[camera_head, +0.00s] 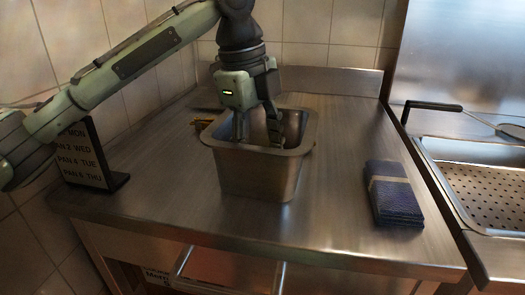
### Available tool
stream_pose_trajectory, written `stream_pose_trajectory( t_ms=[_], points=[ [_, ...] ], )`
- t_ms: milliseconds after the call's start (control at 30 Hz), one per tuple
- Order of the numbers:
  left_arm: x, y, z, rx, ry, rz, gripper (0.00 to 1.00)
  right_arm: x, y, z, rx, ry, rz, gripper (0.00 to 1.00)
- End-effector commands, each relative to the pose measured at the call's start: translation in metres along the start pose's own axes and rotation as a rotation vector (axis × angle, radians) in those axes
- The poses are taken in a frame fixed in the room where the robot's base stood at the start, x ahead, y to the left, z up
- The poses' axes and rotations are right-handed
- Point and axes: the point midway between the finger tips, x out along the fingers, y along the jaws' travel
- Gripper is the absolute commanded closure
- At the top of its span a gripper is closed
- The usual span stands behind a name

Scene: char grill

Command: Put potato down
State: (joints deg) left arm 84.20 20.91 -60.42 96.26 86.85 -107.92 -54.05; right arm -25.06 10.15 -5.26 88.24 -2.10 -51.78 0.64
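A deep steel pan (262,178) stands on the steel counter. My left gripper (258,137) comes in from above and reaches down inside the pan. My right gripper is not in view.
A sign with pan days (85,160) stands at the counter's left. A banded stack of dark cloths or pads (393,194) lies right of the pan. A fryer with a perforated basket (480,182) is at far right. The steel counter (340,220) is clear between pan and stack.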

Motion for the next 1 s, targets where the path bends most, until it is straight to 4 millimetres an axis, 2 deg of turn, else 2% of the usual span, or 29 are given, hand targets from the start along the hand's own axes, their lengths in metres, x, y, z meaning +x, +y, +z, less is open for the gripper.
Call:
stream_pose_trajectory(
  t_ms=[333,467,567,800,1000],
  points=[
    [-0.001,0.0,0.0,0.0,0.0,0.0,0.33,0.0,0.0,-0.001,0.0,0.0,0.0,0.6],
    [-0.011,-0.001,0.0,0.0,0.0,-0.003,0.33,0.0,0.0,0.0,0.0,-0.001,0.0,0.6],
    [-0.028,-0.001,0.0,-0.001,-0.001,-0.004,0.33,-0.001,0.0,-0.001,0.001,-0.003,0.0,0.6],
    [-0.082,-0.002,0.0,-0.001,-0.002,-0.005,0.33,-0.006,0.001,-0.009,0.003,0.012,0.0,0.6],
    [-0.113,-0.001,0.0,-0.001,-0.003,-0.002,0.33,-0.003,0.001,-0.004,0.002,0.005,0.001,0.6]
  ],
)
